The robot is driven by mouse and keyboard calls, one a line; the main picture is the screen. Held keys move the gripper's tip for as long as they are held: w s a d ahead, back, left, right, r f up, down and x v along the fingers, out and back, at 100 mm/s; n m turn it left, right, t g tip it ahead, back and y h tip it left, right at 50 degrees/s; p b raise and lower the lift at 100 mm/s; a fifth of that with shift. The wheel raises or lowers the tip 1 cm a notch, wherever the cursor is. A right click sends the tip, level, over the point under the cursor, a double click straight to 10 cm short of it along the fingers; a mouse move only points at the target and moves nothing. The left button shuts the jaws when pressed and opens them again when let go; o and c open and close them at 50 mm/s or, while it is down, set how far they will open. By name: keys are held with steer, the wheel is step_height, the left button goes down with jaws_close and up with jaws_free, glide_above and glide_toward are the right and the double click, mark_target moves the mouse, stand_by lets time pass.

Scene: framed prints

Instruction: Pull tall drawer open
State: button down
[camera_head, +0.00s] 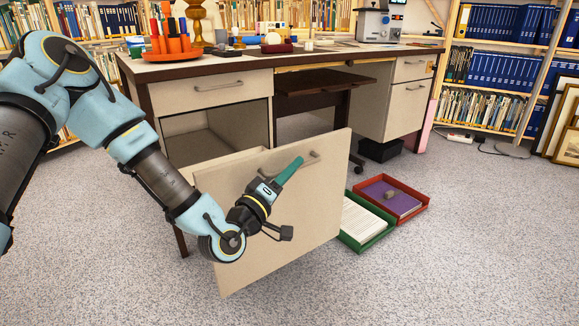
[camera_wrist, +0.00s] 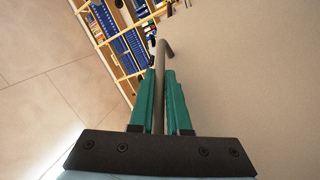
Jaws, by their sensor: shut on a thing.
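The tall drawer (camera_head: 300,215) of the desk is pulled well out, its beige front standing clear of the desk body in the head view. A dark opening shows behind it on the left, under the small upper drawer. Its grey bar handle (camera_head: 313,158) is near the top of the front. My gripper (camera_head: 294,163) is at the handle with its green fingers. In the wrist view the fingers (camera_wrist: 164,95) stand on both sides of the handle bar (camera_wrist: 160,75) and are shut on it. The drawer front (camera_wrist: 255,70) fills the right of that view.
A green tray (camera_head: 362,243) with papers and a red tray (camera_head: 418,208) with a purple item lie on the floor right of the drawer front. The carpet in front is clear. The desk top (camera_head: 220,66) carries several objects. Framed pictures (camera_head: 568,130) lean at the far right.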

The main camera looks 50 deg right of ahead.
mark_target(246, 177)
steer(key=c, duration=0.9)
jaws_free()
steer(key=p+v, duration=0.1)
steer(key=v, duration=0.9)
steer(key=shift+a+f, duration=0.1)
steer(key=shift+a, duration=0.3)
steer(key=shift+a, duration=0.1)
